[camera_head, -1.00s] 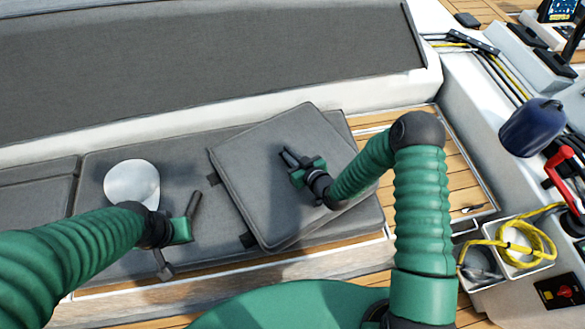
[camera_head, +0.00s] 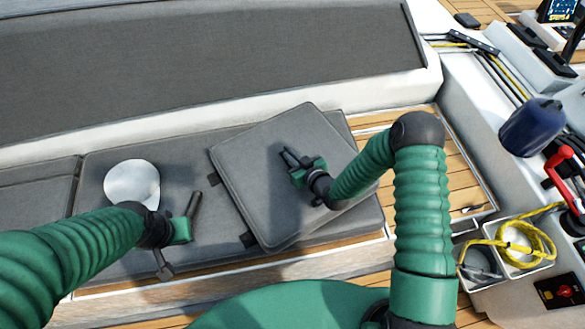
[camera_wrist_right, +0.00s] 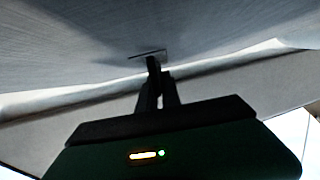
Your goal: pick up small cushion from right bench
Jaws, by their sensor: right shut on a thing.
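The small cushion (camera_head: 248,165) is a square grey pad with dark tabs on its left edge. It lies turned at an angle over the grey bench seat (camera_head: 105,230). My right gripper (camera_head: 287,154) is over the middle of the cushion and shut on it. In the right wrist view the two fingers (camera_wrist_right: 157,75) are close together against the grey fabric (camera_wrist_right: 90,50), by a small dark slit or fold. The exact grip is hard to make out. My left gripper (camera_head: 181,234) is over the seat's front, left of the cushion, with its fingers apart and empty.
A pale round object (camera_head: 131,182) lies on the seat beside my left gripper. The grey backrest (camera_head: 220,60) runs behind. At the right are a navy fender-like object (camera_head: 529,128), a red handle (camera_head: 562,172) and a bin with yellow rope (camera_head: 541,243).

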